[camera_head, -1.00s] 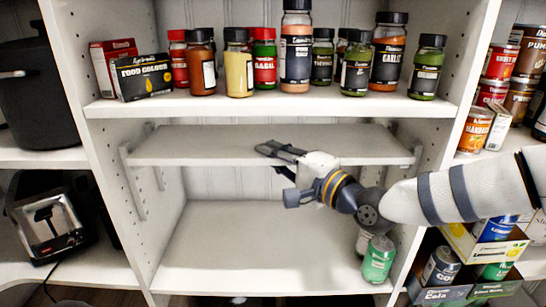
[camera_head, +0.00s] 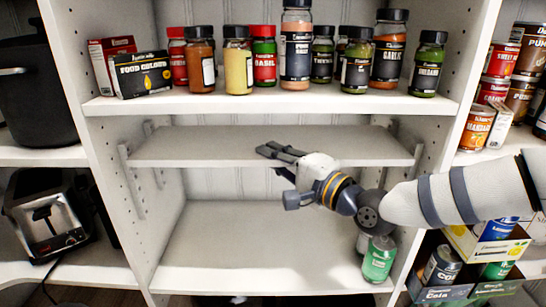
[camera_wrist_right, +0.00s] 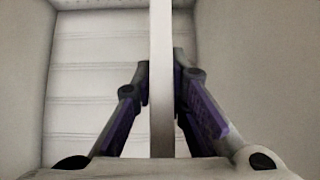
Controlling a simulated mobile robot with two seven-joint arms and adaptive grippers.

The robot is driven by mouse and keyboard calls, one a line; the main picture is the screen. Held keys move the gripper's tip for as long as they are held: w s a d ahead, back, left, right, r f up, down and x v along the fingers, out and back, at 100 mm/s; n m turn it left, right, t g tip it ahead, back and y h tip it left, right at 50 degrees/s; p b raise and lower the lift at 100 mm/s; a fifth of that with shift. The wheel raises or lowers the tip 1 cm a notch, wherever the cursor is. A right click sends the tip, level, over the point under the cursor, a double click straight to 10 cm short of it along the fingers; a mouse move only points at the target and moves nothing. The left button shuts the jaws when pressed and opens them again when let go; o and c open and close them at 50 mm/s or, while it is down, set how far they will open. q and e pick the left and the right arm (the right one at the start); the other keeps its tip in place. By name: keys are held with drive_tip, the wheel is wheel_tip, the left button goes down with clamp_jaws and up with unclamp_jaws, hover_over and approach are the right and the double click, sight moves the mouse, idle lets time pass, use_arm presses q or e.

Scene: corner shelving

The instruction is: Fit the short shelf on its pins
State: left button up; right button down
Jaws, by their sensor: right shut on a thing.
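The short shelf (camera_head: 200,147) is a white board spanning the middle bay, below the spice shelf, and looks roughly level. My right gripper (camera_head: 268,162) is shut on its front edge, right of the middle, with one finger above and one below. In the right wrist view the shelf (camera_wrist_right: 160,70) is a thin pale strip between the two fingers. My left gripper does not show.
Spice jars (camera_head: 295,50) and a food-colour box (camera_head: 143,76) stand on the shelf above. A green can (camera_head: 379,259) stands at the right of the bay floor (camera_head: 240,245), under my right arm. The floor's left and middle are clear. A toaster (camera_head: 52,215) is left.

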drive_tip(key=shift+r, duration=0.1)
drive_tip(key=c, duration=1.5)
unclamp_jaws()
drive_tip(key=shift+c, duration=0.2)
